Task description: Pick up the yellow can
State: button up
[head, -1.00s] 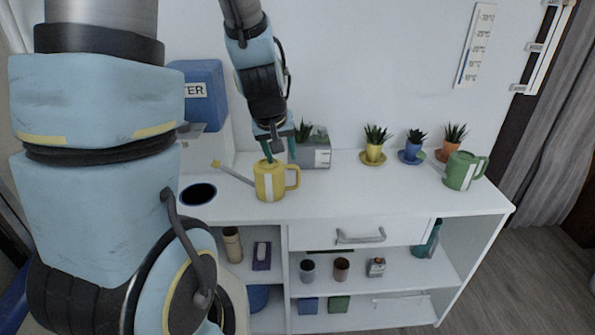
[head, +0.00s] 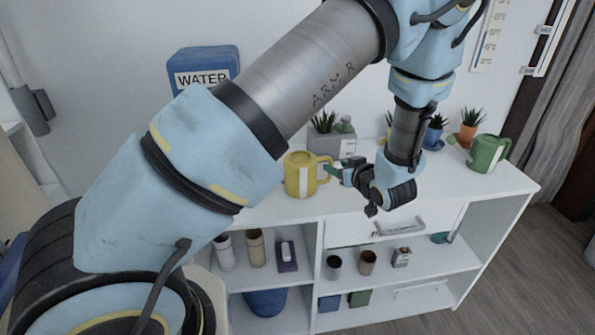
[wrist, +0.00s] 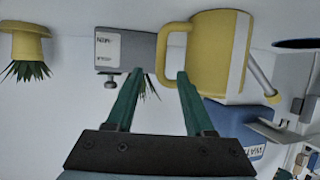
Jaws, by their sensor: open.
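The yellow can (head: 298,182) is a watering can with a white stripe, upright on the white desk top. Its handle faces right, toward my gripper (head: 338,168). My gripper reaches in from the right with its green fingers close beside the handle. In the wrist view, which is upside down, the yellow can (wrist: 208,50) is at upper right, and its handle lies just ahead of the right finger. My gripper (wrist: 158,75) is open, with nothing held between its fingers. Whether a finger touches the handle, I cannot tell.
A grey planter (head: 325,142) stands behind the can. A blue water container (head: 205,62) is at the back left. A green watering can (head: 486,154) and small potted plants, including an orange pot (head: 467,133), are to the right. Cups and boxes fill the shelves below.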

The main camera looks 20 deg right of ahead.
jog(key=p+x, duration=0.2)
jog(key=x, duration=0.5)
jog(key=shift+w+a+f+p, duration=0.15)
jog(key=shift+w+p, duration=0.1)
jog(key=shift+p, duration=0.15)
grip_shut()
dwell(0.4)
